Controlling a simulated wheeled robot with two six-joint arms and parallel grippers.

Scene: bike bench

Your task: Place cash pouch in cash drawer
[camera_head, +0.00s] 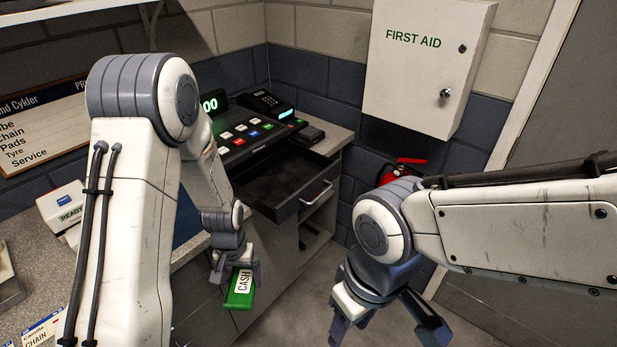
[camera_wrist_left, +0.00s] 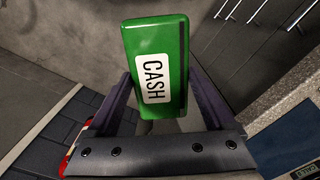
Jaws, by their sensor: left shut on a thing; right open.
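The cash pouch is green with a white CASH label (camera_head: 240,288). My left gripper (camera_head: 238,268) is shut on it and holds it in the air in front of the counter, below and left of the drawer. It also shows between the fingers in the left wrist view (camera_wrist_left: 172,40). The cash drawer (camera_head: 282,185) is pulled open under the register (camera_head: 250,135); its dark inside looks empty, and its left part is partly hidden by my left arm. My right gripper (camera_head: 390,325) is open and empty at the lower right, away from the drawer.
A card terminal (camera_head: 265,103) stands beside the register. A first aid cabinet (camera_head: 425,65) hangs on the wall, with a red fire extinguisher (camera_head: 402,170) below it. The floor between my grippers is clear.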

